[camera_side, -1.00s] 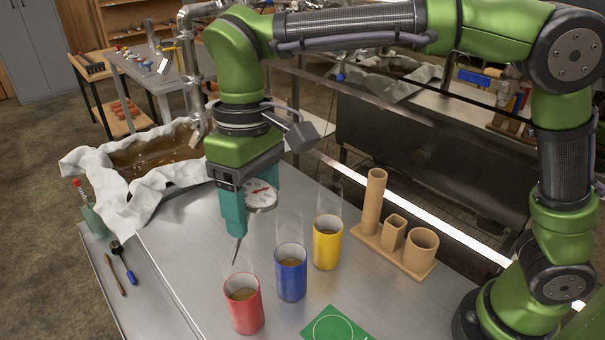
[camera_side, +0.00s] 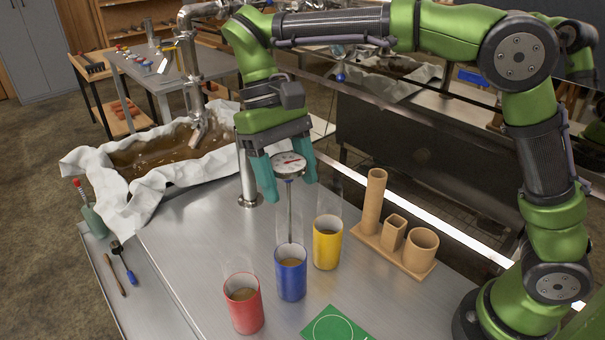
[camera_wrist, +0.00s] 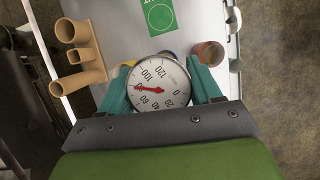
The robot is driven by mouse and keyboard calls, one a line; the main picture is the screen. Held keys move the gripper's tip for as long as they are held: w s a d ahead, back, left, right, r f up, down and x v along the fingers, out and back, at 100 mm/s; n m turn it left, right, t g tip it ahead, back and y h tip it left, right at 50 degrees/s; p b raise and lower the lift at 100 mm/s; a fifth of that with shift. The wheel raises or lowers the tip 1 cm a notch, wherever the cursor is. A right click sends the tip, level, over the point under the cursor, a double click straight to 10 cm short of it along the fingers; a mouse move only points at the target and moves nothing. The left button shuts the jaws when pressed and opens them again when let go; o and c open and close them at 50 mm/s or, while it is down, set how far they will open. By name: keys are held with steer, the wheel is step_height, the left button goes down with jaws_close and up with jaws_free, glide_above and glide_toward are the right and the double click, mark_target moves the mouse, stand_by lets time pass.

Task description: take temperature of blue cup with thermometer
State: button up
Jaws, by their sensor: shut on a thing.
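My gripper (camera_side: 288,176) is shut on the thermometer (camera_side: 289,166), with its round white dial between the teal fingers. The thin stem hangs nearly upright, its lower end at the mouth of the blue cup (camera_side: 291,281); I cannot tell whether it touches the liquid. The blue cup stands on the metal table and holds brown liquid. In the wrist view the dial (camera_wrist: 165,99) faces the camera, its red needle pointing left, and it hides nearly all of the blue cup.
A yellow cup (camera_side: 327,251) stands close on the right of the blue cup, a red cup (camera_side: 245,313) on its left. A tan holder (camera_side: 404,262) with upright tubes stands further right. A green card (camera_side: 335,326) lies in front. A vertical metal post (camera_side: 246,185) rises behind.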

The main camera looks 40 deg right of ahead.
mark_target(289, 232)
steer(key=shift+f, duration=6.6)
stand_by(1.4)
